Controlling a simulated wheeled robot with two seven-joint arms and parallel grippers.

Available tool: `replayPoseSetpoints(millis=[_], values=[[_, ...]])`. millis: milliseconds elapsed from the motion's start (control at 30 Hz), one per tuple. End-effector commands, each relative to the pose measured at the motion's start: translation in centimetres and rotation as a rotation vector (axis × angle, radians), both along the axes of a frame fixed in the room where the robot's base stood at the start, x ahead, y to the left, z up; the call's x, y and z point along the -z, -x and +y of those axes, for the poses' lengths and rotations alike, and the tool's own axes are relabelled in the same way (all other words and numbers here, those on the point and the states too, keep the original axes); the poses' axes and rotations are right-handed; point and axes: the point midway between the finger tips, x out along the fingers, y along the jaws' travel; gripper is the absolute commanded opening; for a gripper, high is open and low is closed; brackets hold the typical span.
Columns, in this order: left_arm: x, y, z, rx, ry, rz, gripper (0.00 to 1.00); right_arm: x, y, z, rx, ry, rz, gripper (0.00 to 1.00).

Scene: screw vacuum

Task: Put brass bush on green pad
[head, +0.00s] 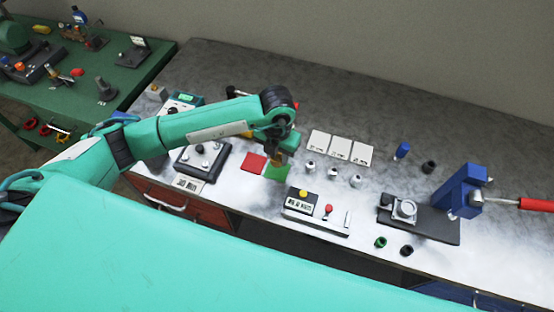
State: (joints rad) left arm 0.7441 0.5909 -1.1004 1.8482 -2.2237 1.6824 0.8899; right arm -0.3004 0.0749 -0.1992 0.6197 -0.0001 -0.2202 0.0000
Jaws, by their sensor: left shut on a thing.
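The green pad (275,173) lies flat on the grey bench, just right of a red pad (253,162). My left gripper (282,154) points down above the back edge of the green pad. It is shut on a small brass-coloured piece, the brass bush (281,159), which shows just under the fingers. The gripper hides much of the bush, and I cannot tell whether the bush touches the pad. My right gripper is not in view.
Three white cards (340,147) lie behind several small metal parts (333,172) right of the pad. A blue press (463,190) stands at right. A grey fixture (203,159) sits left of the red pad.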

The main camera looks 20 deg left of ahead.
Motion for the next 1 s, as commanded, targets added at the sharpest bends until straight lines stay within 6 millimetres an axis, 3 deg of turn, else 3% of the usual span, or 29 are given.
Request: replayPoseSetpoints(millis=[167,400,767,800,900,1000], values=[[1.2,0.0,0.0,0.0,0.0,0.001,0.05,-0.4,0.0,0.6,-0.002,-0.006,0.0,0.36],[4.4,0.0,0.0,0.0,-0.001,0.001,0.05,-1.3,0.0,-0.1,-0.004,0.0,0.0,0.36],[5.1,0.0,0.0,0.001,0.0,-0.001,0.05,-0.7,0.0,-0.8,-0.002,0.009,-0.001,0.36],[4.9,0.0,0.0,0.001,0.0,-0.001,0.39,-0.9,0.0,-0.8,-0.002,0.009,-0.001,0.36],[4.9,0.0,0.0,0.001,0.0,0.0,0.54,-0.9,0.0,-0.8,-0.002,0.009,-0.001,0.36],[4.9,0.0,0.0,0.001,0.0,0.0,0.54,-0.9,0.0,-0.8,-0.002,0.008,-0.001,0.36]])
